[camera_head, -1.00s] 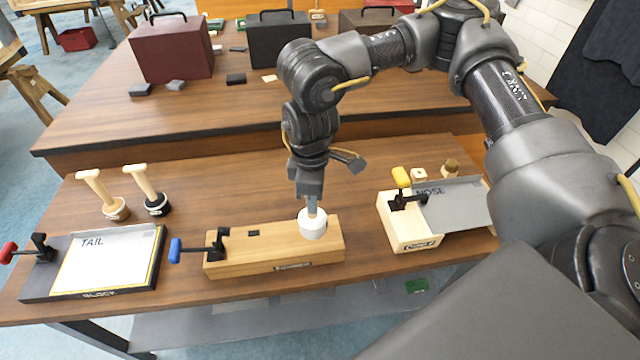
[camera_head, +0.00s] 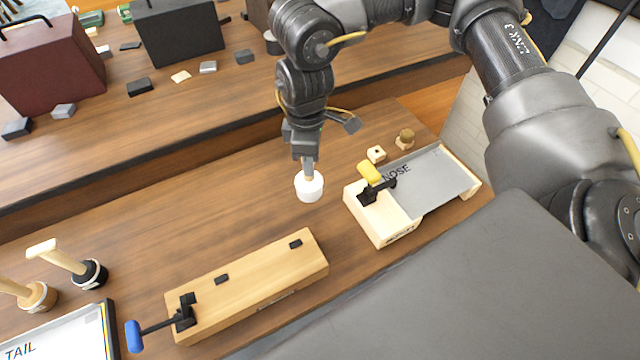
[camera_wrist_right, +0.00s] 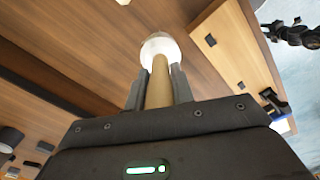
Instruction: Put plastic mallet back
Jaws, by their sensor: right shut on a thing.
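The plastic mallet has a white round head (camera_head: 309,188) and a tan wooden handle. My right gripper (camera_head: 308,165) is shut on the handle, with the head hanging down below the fingers. The mallet is behind the long wooden block and left of the NOSE block, over bare table; I cannot tell how high it is. In the right wrist view, the handle (camera_wrist_right: 158,85) runs between the two fingers to the white head (camera_wrist_right: 160,45). Two wooden mallets stand upright at the left, one in a black round base (camera_head: 92,273), one in a tan base (camera_head: 40,297). My left gripper is out of view.
The long block (camera_head: 250,283) carries a blue-handled clamp (camera_head: 134,336). The NOSE block (camera_head: 385,222) has a yellow-handled clamp (camera_head: 369,172) and a grey sheet (camera_head: 440,180). Small wooden pieces (camera_head: 404,138) sit behind it. Bare table lies behind the long block.

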